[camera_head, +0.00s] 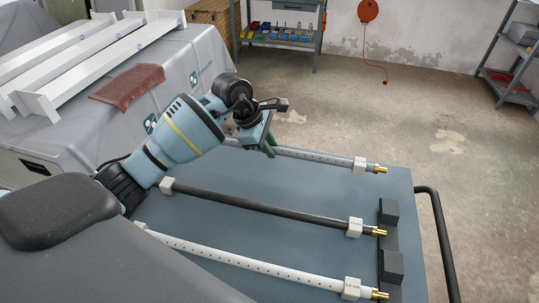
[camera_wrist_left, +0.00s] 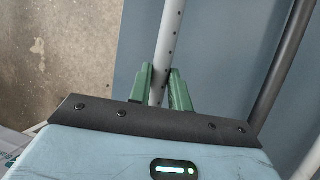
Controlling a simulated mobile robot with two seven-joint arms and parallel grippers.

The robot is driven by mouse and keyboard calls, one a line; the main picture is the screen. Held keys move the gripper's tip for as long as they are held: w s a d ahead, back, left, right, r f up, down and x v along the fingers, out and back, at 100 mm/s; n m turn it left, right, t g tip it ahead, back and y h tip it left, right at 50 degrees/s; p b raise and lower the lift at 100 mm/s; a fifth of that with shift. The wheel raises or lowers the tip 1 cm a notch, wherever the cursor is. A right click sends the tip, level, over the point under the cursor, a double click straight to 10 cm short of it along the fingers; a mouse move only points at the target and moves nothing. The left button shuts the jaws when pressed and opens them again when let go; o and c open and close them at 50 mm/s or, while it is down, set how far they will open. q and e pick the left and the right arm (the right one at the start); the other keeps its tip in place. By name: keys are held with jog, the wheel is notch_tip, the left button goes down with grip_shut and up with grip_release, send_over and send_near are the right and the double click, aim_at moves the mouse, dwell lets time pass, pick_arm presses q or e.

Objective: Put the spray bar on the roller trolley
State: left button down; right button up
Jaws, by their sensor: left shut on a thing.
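A dark bar (camera_head: 260,206) and another white bar (camera_head: 240,261) lie nearer on the trolley, roughly parallel. My right gripper is out of view.
Black end blocks (camera_head: 390,263) stand at the trolley's right end, beside a dark handle (camera_head: 441,240). A covered machine (camera_head: 190,75) at the left carries white beams (camera_head: 110,60) and a red cloth (camera_head: 128,84). Shelves (camera_head: 285,38) stand behind. The concrete floor (camera_head: 400,110) beyond is clear.

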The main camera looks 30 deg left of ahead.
aim_at(270, 165)
pick_arm(q)
jog(key=shift+f, duration=1.8)
jog(key=shift+f, duration=0.15)
jog(key=c, duration=1.6)
grip_release()
jog(key=shift+r, duration=0.25)
jog(key=v, duration=1.2)
jog(key=shift+s+f, duration=0.1)
